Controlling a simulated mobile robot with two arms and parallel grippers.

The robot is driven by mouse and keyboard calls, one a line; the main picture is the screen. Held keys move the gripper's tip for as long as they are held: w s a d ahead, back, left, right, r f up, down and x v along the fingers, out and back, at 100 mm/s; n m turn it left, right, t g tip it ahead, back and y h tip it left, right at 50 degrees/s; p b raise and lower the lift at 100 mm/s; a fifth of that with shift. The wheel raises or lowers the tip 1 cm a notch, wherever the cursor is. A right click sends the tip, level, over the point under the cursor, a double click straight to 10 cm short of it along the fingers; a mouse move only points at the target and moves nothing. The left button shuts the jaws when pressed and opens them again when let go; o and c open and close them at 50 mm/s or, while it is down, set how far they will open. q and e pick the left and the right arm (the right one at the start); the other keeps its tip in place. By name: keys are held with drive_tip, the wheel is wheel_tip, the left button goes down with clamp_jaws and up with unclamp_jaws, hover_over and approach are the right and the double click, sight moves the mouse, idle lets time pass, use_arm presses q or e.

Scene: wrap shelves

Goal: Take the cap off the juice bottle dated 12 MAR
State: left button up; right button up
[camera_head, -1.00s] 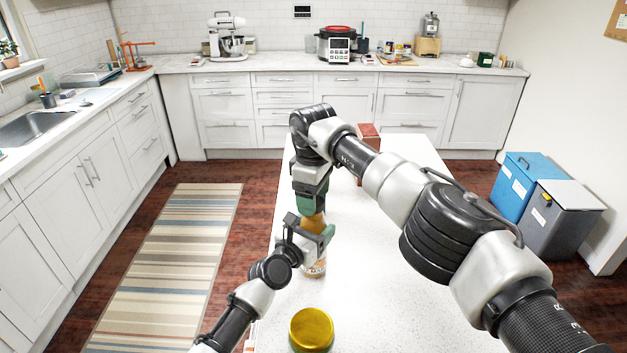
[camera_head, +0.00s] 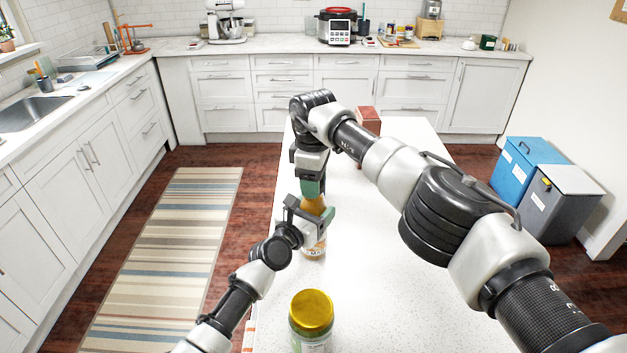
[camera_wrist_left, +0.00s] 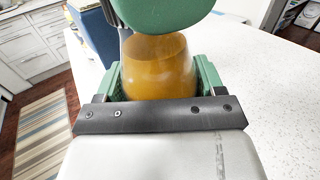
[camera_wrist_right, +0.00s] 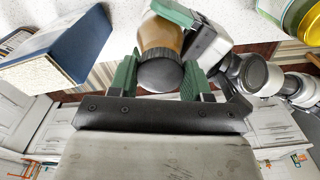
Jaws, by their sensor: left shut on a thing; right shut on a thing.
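A jar with a gold lid (camera_head: 311,311) stands on the near part of the table. A reddish-brown box (camera_head: 369,119) stands at the far part, behind my right arm. A dark blue box (camera_wrist_right: 65,50) shows in the right wrist view. The table's right side is clear.

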drive_tip(key=n, duration=0.8)
drive_tip(key=shift+r, duration=0.1)
drive_tip(key=n, duration=0.6)
drive_tip(key=shift+w, duration=0.1)
drive_tip(key=n, duration=2)
drive_tip(key=shift+r+n, duration=0.1)
drive_tip(key=shift+n, duration=0.2)
drive_tip(key=n, duration=1.7)
drive_tip(key=shift+n, duration=0.3)
drive_tip(key=shift+r, duration=0.2)
